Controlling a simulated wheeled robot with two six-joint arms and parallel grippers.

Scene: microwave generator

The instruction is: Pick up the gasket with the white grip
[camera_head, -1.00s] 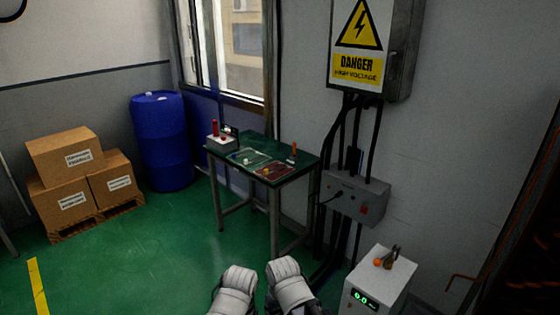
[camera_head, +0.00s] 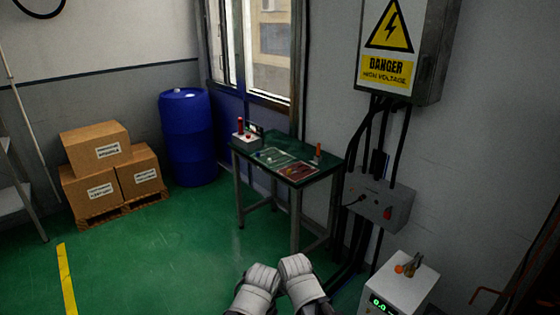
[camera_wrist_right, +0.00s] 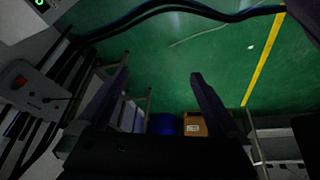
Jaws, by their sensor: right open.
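The dark green table (camera_head: 318,187) stands ahead by the wall, well away from my arms. A pale-edged green tray (camera_head: 266,156) and a dark red tray (camera_head: 298,172) lie on it. Small pieces lie in the trays, too small to tell which is the gasket with the white grip. My right gripper (camera_wrist_right: 160,73) shows in the right wrist view, open and empty, its fingers apart over the floor. In the head view my two white arm parts show at the bottom, and my left gripper is not visible.
A red-handled device (camera_head: 242,136) and an orange-handled tool (camera_head: 318,152) are on the table. A blue barrel (camera_head: 188,138) and cardboard boxes (camera_head: 105,165) stand left. A white display unit (camera_head: 399,285) and grey wall box (camera_head: 376,203) stand right. Green floor before the table is clear.

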